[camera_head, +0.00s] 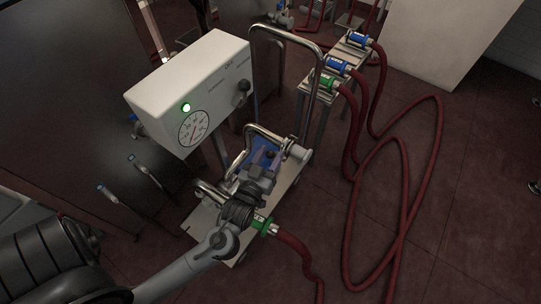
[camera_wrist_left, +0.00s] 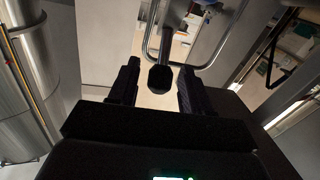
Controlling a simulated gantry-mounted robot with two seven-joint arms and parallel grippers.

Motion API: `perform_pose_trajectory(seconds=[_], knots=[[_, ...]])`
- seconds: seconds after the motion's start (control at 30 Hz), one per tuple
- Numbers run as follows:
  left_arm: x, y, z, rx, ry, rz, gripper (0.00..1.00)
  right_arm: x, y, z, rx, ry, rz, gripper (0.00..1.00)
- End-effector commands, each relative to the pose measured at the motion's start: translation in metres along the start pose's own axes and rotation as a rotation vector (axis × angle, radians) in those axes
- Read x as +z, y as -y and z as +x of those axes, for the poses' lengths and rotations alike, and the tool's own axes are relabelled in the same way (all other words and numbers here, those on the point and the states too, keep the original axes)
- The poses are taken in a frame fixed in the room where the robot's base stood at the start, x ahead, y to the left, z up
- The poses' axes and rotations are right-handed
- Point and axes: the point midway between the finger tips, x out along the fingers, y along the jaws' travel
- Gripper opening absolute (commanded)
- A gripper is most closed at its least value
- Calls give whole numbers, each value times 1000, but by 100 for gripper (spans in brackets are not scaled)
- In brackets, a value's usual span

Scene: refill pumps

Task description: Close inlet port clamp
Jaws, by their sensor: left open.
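My left gripper (camera_head: 266,163) reaches in from the lower left, over the blue pump (camera_head: 255,160) on the wheeled cart. In the left wrist view, its two dark fingers (camera_wrist_left: 157,88) are apart. A black knob-ended handle (camera_wrist_left: 160,77) shows between them, with a gap on both sides; I cannot tell how deep it sits. The arm covers part of the pump and its ports. A green coupling (camera_head: 262,225) joins a red hose at the cart's near end. I cannot clearly make out the inlet port clamp. My right gripper is not in view.
A white control box (camera_head: 190,88) with a green light, a gauge and a lever stands behind the cart. A tall metal handle (camera_head: 309,92) rises beside it. Hoses with blue and green couplings sit on a rack (camera_head: 325,93). Red hoses (camera_head: 405,165) loop across the floor at right.

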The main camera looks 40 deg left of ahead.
Motion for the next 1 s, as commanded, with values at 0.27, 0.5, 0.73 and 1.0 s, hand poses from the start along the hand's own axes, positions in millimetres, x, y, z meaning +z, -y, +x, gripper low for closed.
perform_pose_trajectory(seconds=[0.27,0.5,0.73,1.0], knots=[[0,0,8,0,-1,1,48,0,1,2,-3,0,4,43],[0,0,8,0,-1,1,36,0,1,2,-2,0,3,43],[0,0,8,0,-1,1,1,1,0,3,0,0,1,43],[-1,0,8,0,0,1,0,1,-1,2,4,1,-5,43]])
